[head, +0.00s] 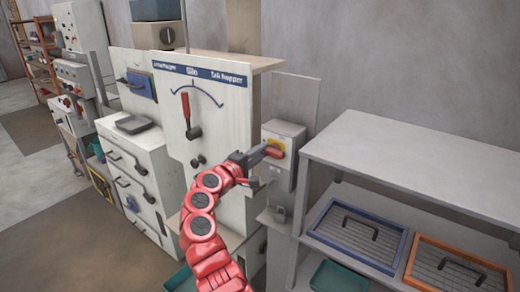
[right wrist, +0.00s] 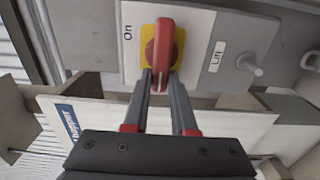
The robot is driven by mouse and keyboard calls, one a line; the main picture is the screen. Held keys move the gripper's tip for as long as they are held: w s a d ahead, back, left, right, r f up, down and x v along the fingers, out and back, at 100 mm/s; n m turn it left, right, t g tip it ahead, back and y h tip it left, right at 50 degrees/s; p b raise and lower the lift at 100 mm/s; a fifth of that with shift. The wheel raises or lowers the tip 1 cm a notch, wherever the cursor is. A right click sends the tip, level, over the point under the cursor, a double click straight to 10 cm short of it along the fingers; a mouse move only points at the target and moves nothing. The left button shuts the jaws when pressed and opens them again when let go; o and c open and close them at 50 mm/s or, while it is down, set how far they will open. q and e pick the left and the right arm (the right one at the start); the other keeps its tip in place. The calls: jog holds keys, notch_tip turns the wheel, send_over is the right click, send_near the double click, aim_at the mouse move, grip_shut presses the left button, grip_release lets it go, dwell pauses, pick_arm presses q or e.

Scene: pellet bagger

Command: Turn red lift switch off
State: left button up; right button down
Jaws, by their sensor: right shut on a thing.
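The red lift switch (head: 274,151) is a red handle on a yellow plate, on a grey box (head: 291,134) beside the tall white panel. In the right wrist view the red handle (right wrist: 163,48) shows close up, with the label "On" at its left and the label "Lift" at its right. My right gripper (head: 262,156) is at the switch. In the right wrist view its two fingers (right wrist: 161,80) are shut on the red handle, one on each side. My left gripper is not in view.
The white panel (head: 228,120) with a red-handled lever (head: 187,112) stands left of the switch. A grey shelf unit (head: 400,150) with blue tray (head: 356,237) and orange tray (head: 458,262) stands at right. A small peg (right wrist: 250,65) sticks out near the "Lift" label.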

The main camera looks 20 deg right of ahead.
jog(key=shift+d+f, duration=0.15)
jog(key=shift+f, duration=0.25)
jog(key=c, duration=0.7)
grip_release()
jog(key=shift+s+r, duration=0.1)
jog(key=shift+c, duration=0.2)
jog(key=shift+d+r, duration=0.1)
jog(key=shift+r, duration=0.05)
jog(key=shift+s+a, duration=0.2)
jog(key=shift+a, duration=0.25)
jog(key=b+v, duration=0.5)
jog(key=v, duration=1.1)
jog(key=shift+s+a, duration=0.15)
jog(key=shift+s, duration=0.1)
